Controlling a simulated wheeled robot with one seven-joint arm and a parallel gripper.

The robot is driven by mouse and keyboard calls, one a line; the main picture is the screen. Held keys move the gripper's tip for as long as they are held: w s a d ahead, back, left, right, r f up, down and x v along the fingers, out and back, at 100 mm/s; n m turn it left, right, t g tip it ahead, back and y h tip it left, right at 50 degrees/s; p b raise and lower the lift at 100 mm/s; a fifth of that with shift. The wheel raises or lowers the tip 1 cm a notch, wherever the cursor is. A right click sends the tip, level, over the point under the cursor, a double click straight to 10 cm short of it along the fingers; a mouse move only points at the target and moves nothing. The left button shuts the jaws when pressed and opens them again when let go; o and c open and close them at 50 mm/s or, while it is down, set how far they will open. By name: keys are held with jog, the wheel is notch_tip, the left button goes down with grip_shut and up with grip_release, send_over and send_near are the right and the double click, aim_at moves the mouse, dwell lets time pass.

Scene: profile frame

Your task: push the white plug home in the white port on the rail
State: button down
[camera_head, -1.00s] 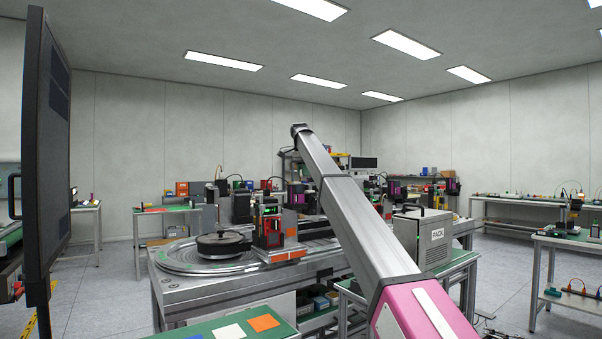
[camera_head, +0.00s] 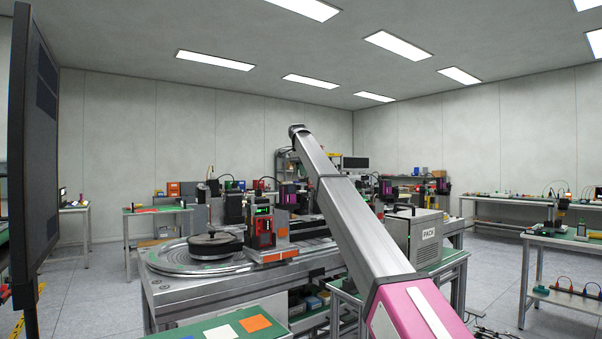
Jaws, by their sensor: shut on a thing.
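I cannot make out the white plug, the white port or the rail in the head view. My arm (camera_head: 345,215) rises from the lower right to a dark joint near the middle of the picture. My gripper does not show; whatever lies beyond that joint is hidden or out of sight.
A metal workbench (camera_head: 190,292) carries a round turntable (camera_head: 165,262) and a red-and-black device (camera_head: 262,232). A grey box marked PACK (camera_head: 428,235) stands right of my arm. A dark upright panel (camera_head: 35,150) is close at left. Grey floor (camera_head: 490,285) shows at right.

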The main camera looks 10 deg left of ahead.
jog(key=shift+f, duration=0.1)
jog(key=shift+f, duration=1.85)
jog(key=shift+f, duration=1.1)
dwell(0.5)
jog(key=c, duration=0.9)
grip_release()
jog(key=shift+c, duration=0.2)
jog(key=r, duration=0.7)
jog(key=s+a+r, duration=0.1)
jog(key=r, duration=0.2)
jog(key=shift+r, duration=0.3)
